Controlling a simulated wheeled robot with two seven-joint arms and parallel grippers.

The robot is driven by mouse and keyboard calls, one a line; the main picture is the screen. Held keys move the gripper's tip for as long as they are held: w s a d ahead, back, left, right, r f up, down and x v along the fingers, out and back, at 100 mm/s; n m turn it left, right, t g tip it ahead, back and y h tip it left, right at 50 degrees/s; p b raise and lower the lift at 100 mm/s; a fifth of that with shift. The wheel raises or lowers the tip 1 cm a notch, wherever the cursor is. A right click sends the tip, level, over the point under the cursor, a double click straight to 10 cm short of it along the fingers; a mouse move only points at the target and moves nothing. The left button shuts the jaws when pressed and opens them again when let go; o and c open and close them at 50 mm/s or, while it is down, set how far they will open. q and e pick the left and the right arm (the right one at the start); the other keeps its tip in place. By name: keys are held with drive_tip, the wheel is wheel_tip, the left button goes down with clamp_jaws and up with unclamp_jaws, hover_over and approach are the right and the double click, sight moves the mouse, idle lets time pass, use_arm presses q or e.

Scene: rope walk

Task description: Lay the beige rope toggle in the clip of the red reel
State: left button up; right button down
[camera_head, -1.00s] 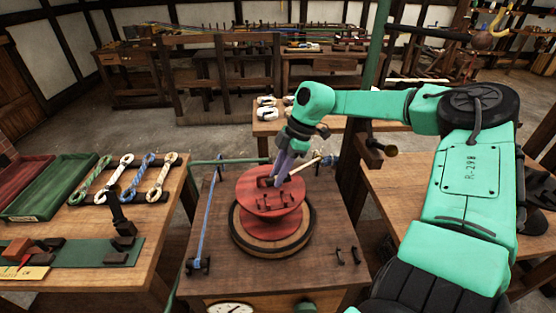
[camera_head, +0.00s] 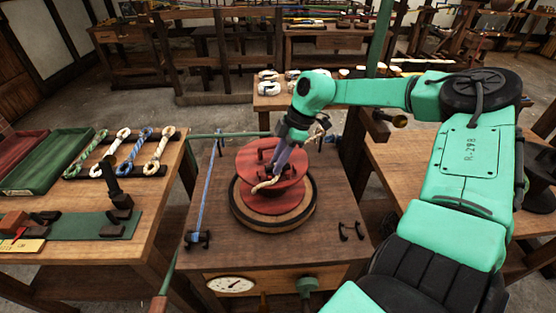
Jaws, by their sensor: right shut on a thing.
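The red reel (camera_head: 291,195) sits on a round wooden base on the middle bench. A dark clip shows at the back left of its top. My right gripper (camera_head: 277,172) reaches down over the reel, shut on the beige rope toggle (camera_head: 264,186). A curved end of the toggle shows at the front of the reel top, to the left of the fingertips, over where the front clip is. Another beige loop (camera_head: 321,127) shows behind the gripper's wrist. The fingers hide the part between, and I cannot tell whether the toggle is in the clip. My left gripper is out of view.
Several rope pieces (camera_head: 123,152) lie on a rack on the left table, beside green and red trays. A blue rope (camera_head: 207,190) runs along the bench's left side. Small dark hooks (camera_head: 351,230) stand at its right.

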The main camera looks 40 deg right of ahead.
drive_tip(key=shift+f+b, duration=0.3)
drive_tip(key=shift+f, duration=0.15)
idle(0.4)
drive_tip(key=c, duration=0.6)
unclamp_jaws()
drive_tip(key=shift+r, duration=0.1)
wheel_tip(320, 180, up, 7)
drive_tip(key=p, duration=0.5)
drive_tip(key=shift+p, duration=0.35)
drive_tip(key=b+v, duration=0.1)
drive_tip(key=v, duration=1.3)
drive_tip(key=shift+r+b, duration=0.3)
